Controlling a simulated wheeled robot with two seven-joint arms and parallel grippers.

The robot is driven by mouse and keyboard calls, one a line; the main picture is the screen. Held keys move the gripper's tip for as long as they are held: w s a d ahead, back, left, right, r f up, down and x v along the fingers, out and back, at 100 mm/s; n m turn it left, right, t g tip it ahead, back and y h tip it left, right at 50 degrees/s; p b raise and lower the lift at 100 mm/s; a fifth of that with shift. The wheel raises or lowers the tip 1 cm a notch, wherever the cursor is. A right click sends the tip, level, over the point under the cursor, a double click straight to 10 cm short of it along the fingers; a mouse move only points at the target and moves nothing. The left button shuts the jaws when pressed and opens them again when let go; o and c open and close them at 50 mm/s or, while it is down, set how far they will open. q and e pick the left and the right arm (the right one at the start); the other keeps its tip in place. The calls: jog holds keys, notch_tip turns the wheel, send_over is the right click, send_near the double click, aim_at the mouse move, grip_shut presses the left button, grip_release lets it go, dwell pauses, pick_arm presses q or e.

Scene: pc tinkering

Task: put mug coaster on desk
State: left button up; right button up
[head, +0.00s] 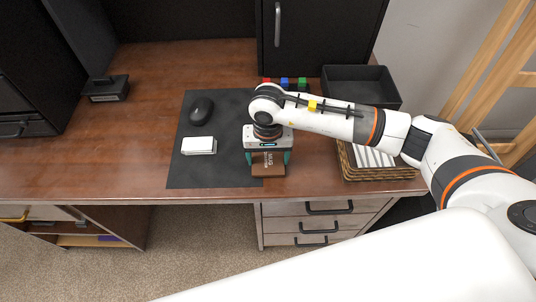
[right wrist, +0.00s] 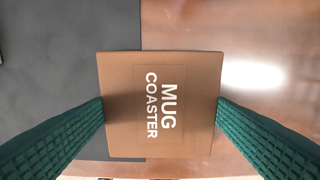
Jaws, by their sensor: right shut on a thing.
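The mug coaster (head: 267,170) is a flat brown square with white "MUG COASTER" lettering. It shows in full in the right wrist view (right wrist: 150,110). My right gripper (head: 268,160) is shut on it, with one green finger at each of two opposite edges. The coaster is over the desk's front part, across the right edge of the dark mat. I cannot tell whether it touches the surface. The desk (head: 110,172) has a reddish-brown wood top. My left gripper is not in view.
A dark mat (head: 215,170) bears a black mouse (head: 201,110) and a white box (head: 199,146). A wicker basket (head: 378,172) and a black tray (head: 360,82) stand at right. Small coloured cubes (head: 285,82) lie behind my right arm.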

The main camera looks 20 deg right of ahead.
aim_at(268, 161)
jog(key=shift+f+b, duration=0.3)
jog(key=shift+b, duration=0.1)
jog(key=o, duration=1)
notch_tip(268, 161, up, 12)
jog(key=shift+r, duration=0.1)
dwell(0.3)
